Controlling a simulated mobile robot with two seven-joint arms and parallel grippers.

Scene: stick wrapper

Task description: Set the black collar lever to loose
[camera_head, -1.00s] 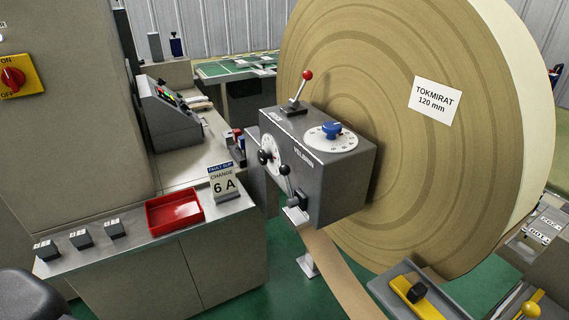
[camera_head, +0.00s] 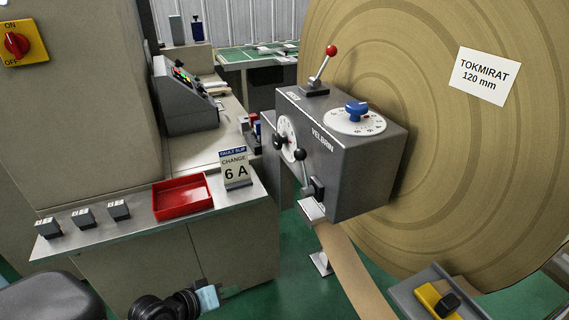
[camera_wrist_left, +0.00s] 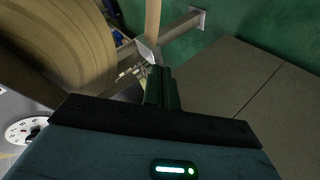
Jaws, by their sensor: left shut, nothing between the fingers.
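The grey VELBRIN box (camera_head: 350,175) stands in front of the big paper roll. A lever with a black ball (camera_head: 300,155) is on its front left face, tilted up and left from a black block (camera_head: 319,188). A red-ball lever (camera_head: 331,50) stands on top, leaning right. I cannot tell from any marking which is the collar lever, and no "loose" label is readable. My left gripper (camera_head: 230,291) is low, left of the box and apart from it. In the left wrist view its dark fingers (camera_wrist_left: 162,90) are together and empty. My right gripper is not in view.
The paper roll (camera_head: 440,150) fills the right side, with a brown strip (camera_head: 350,270) running down below the box. A counter (camera_head: 110,240) with a red tray (camera_head: 182,195) stands left. A yellow plate with a black knob (camera_head: 447,305) is lower right. A blue knob (camera_head: 358,110) sits on the box.

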